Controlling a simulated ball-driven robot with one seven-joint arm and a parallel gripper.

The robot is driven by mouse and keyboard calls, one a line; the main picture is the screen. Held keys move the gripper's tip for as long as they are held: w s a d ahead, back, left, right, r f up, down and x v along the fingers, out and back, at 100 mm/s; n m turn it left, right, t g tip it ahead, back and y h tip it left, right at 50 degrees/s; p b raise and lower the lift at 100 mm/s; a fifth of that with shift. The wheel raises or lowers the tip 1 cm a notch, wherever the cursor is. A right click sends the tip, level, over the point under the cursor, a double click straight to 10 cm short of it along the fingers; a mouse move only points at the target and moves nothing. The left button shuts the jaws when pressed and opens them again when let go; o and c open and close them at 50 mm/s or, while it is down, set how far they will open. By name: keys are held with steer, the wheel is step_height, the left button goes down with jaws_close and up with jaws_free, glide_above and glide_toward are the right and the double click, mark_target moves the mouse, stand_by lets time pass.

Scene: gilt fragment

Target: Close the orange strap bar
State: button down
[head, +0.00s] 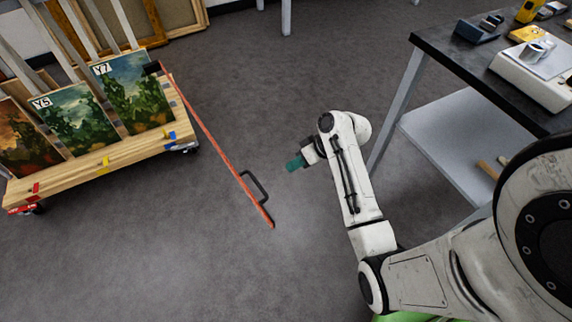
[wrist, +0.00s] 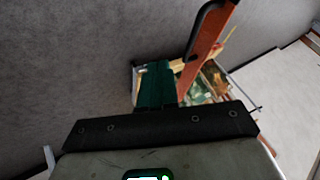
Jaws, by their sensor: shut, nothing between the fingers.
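The orange strap bar (head: 216,145) is a long thin bar with a black handle (head: 256,187) near its free end. It is swung out from the corner of the wooden cart (head: 110,155), over the grey floor, at an angle to the cart's front. My gripper (head: 294,163), with green fingers, is shut and empty, to the right of the handle and apart from it in the head view. In the wrist view the shut fingers (wrist: 156,84) are at the middle, with the bar (wrist: 204,50) and its handle (wrist: 205,28) just to the right. Contact does not show.
Paintings marked Y5 (head: 70,122) and Y7 (head: 134,90) stand on the wheeled cart. A black-topped table (head: 450,50) with a lower shelf (head: 455,135) and several tools stands right of my arm. The floor (head: 150,260) before the cart is clear.

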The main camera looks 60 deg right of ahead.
steer(key=w+a+f+b, duration=0.1)
steer(key=w+a+f, duration=0.4)
steer(key=w, duration=0.1)
steer(key=shift+a, duration=0.35)
